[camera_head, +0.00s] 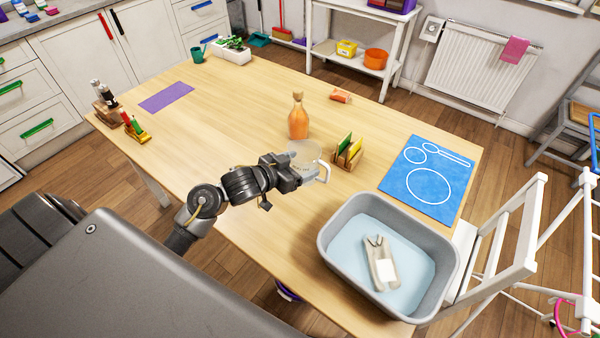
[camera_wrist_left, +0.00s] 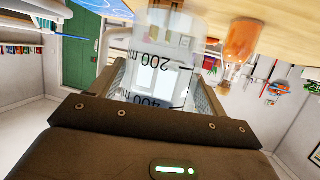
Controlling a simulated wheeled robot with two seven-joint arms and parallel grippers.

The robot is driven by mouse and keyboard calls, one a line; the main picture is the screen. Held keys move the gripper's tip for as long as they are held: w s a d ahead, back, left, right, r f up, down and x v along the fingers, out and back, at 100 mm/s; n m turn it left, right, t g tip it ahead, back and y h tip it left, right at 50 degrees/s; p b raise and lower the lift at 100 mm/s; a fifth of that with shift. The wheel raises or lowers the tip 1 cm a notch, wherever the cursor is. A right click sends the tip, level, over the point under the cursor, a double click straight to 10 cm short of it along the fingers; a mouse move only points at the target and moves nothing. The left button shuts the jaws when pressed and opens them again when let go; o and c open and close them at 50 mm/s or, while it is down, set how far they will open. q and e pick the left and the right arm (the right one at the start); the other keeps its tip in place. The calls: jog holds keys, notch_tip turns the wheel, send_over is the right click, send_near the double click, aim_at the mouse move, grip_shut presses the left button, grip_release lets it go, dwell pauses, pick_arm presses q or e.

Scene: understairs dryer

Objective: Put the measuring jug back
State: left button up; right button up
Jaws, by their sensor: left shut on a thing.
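The measuring jug (camera_head: 303,152) is clear, with a pale handle (camera_head: 323,172) on its right side. My left gripper (camera_head: 296,173) is shut on the jug over the middle of the table, just in front of the orange bottle (camera_head: 298,118). In the left wrist view the clear jug (camera_wrist_left: 160,68) sits between the fingers, with black volume marks that read upside down. The arm hides part of the jug in the head view. I cannot tell whether its base touches the table. My right gripper is not in view.
The wooden table (camera_head: 222,125) has clear room at left and centre. Right of the jug are a small wooden holder (camera_head: 347,155) and a blue mat (camera_head: 440,165) with white outlines. A grey basin (camera_head: 335,243) stands at the near right. A purple mat (camera_head: 166,97) lies at left.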

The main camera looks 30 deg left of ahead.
pick_arm(q)
jog(key=w+f, duration=0.1)
jog(key=f, duration=0.1)
jog(key=w+a+f, duration=0.1)
jog(key=w+f, duration=0.1)
jog(key=f, duration=0.1)
jog(key=shift+w+a+f, duration=0.3)
jog(key=shift+w+a, duration=0.1)
notch_tip(320, 180, down, 2)
jog(key=shift+f, duration=0.5)
jog(key=shift+f, duration=0.1)
jog(key=o, duration=1.8)
jog(key=shift+f, duration=0.1)
